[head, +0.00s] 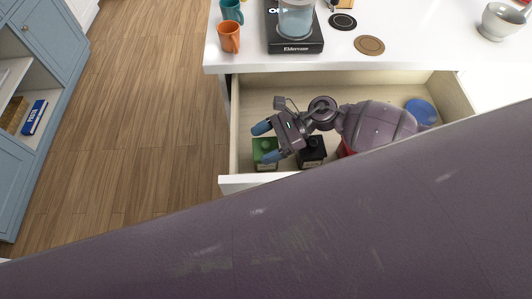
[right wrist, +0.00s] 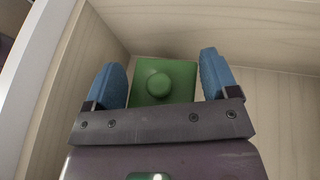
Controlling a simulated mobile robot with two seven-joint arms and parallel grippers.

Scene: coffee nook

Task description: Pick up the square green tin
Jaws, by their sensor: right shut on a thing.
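The square green tin (head: 265,166) stands in the front left of the open drawer (head: 252,98), with a round green knob on its lid. My right gripper (head: 268,143) reaches over it from the right, its blue fingers on either side of it, shut on the tin. In the right wrist view the tin (right wrist: 182,72) shows from above between the fingers (right wrist: 163,80), near the drawer's corner. The tin's lower part is hidden there. My left gripper is not in view.
A black tin (head: 312,155) stands just right of the green one. A red thing (head: 346,149) and a blue round thing (head: 421,110) are farther right in the drawer, partly hidden by my arm.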

